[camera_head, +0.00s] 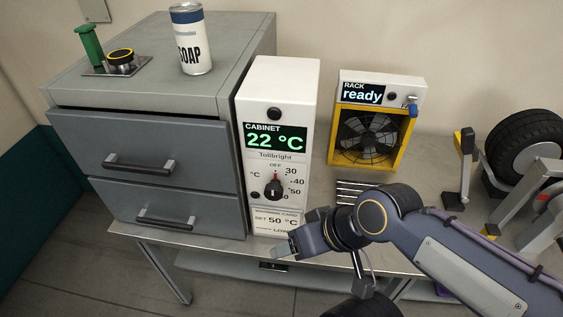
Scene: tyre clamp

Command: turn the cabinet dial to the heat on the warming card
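The white cabinet control box (250,95) stands beside the grey drawer unit, and its display (275,139) reads 22 °C. Its black dial (273,189) has a red pointer that points up at OFF, with 30, 40 and 50 marked round its right side. The warming card (276,221) below the dial reads SET 50 °C; its lower edge is partly hidden by my arm. My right gripper (284,250) is in front of and below the card, apart from the dial. Its fingers are seen side-on, so their opening is unclear. My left gripper is out of view.
The grey drawer unit (150,150) at left carries a soap can (191,45) and a green-handled item (89,46). A yellow fan heater (368,135) with a RACK ready display stands behind my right arm. A tyre (525,145) in a clamp is at far right.

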